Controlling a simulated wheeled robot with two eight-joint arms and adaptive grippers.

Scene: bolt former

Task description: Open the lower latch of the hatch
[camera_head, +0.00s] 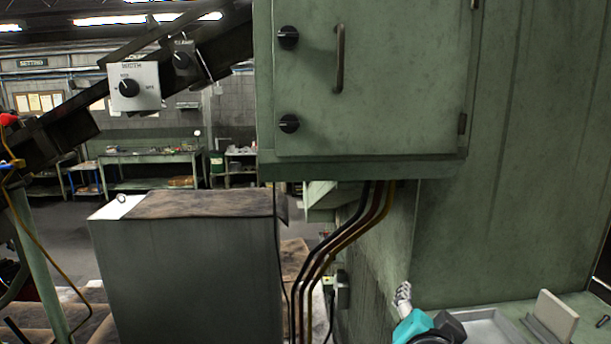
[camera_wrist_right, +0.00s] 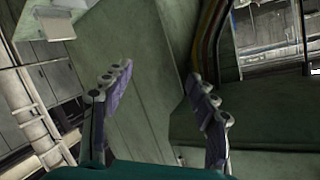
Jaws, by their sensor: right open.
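The green hatch (camera_head: 375,85) is a closed door on the green cabinet in the head view, with a vertical bar handle (camera_head: 339,58). The lower latch (camera_head: 289,123) is a black knob at the door's lower left. The upper latch (camera_head: 288,37) is a similar black knob above it. My right gripper (camera_head: 403,294) is at the bottom of the head view, well below and to the right of the lower latch. In the right wrist view my right gripper (camera_wrist_right: 160,92) has its two fingers spread, with nothing between them. My left gripper is not in view.
Several dark and yellow cables (camera_head: 352,240) hang below the cabinet. A grey box (camera_head: 190,275) stands at lower left. A dark arm with a switch box (camera_head: 134,87) reaches toward the cabinet. A grey tray (camera_head: 480,328) lies beside my right gripper. Open space lies in front of the hatch.

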